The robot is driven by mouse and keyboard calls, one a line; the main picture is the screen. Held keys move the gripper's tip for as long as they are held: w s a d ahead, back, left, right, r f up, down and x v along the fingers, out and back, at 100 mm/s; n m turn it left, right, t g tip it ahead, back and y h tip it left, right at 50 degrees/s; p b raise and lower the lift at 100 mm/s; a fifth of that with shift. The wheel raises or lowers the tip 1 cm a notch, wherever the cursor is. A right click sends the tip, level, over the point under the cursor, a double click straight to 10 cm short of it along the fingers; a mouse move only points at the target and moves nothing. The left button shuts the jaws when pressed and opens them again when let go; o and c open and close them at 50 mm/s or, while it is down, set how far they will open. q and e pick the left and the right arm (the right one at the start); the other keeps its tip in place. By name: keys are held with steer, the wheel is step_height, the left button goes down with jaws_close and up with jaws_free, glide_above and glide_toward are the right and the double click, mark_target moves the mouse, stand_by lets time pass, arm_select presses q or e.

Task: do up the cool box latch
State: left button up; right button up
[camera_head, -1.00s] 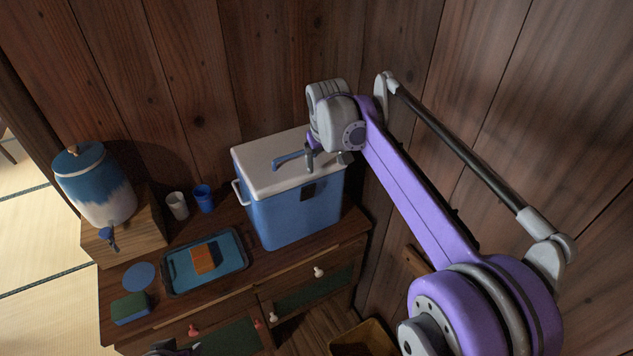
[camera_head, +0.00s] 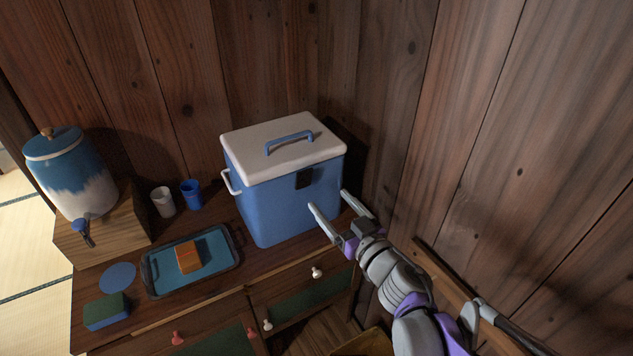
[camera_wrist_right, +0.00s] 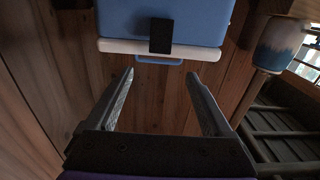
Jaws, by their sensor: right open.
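The blue cool box (camera_head: 275,210) stands on the wooden cabinet with its white lid (camera_head: 255,146) down. Its black latch (camera_head: 304,179) is on the front, at the lid's lower edge. In the right wrist view the latch (camera_wrist_right: 161,36) lies across the white rim and the blue wall; I cannot tell whether it is fastened. My right gripper (camera_head: 328,200) is open and empty, in front of the box, below and right of the latch. In the wrist view its fingers (camera_wrist_right: 159,74) point towards the box, apart from the latch. My left gripper is not in view.
A blue tray (camera_head: 218,270) with an orange block (camera_head: 188,258) lies left of the box. A white cup (camera_head: 163,202), a blue cup (camera_head: 192,194) and a drink dispenser (camera_head: 75,175) stand farther left. A wooden wall closes off the back and right.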

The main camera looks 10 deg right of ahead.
mark_target(305, 172)
steer(key=x, duration=1)
steer(key=shift+w+a, duration=0.1)
steer(key=shift+w, duration=0.2)
jaws_close()
steer(key=shift+w+a+r+g+b, duration=0.1)
steer(key=shift+w+a+g+b, duration=0.15)
steer(key=shift+g, duration=0.25)
steer(key=shift+d+r+h, duration=0.1)
steer(key=shift+h, duration=0.2)
jaws_free()
